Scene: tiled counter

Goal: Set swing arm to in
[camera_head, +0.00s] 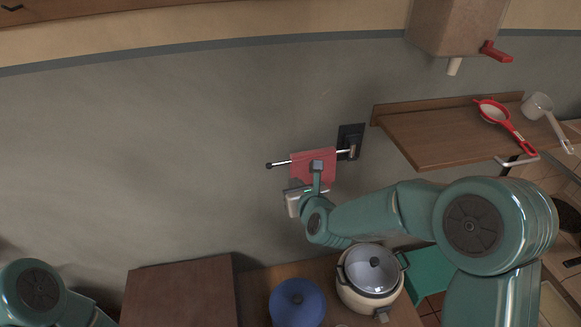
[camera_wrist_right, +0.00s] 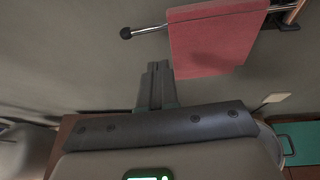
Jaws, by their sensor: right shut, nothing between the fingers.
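The swing arm is a thin metal bar (camera_head: 279,163) with a dark knob at its left end, on a black wall mount (camera_head: 349,137). It extends to the left from the mount. A red cloth (camera_head: 301,168) hangs over it; both bar (camera_wrist_right: 150,30) and cloth (camera_wrist_right: 215,45) show in the right wrist view. My right gripper (camera_head: 317,165) is in front of the cloth in the head view. In the wrist view its fingers (camera_wrist_right: 157,68) are shut and empty, just left of the cloth's lower part. Contact cannot be told. Only part of my left arm shows, bottom left; its gripper is out of view.
A wooden shelf (camera_head: 435,138) with a red strainer (camera_head: 493,112) and a light ladle (camera_head: 538,106) is right of the mount. A blue pot (camera_head: 297,303) and a rice cooker (camera_head: 371,290) stand below. The wall left of the bar is clear.

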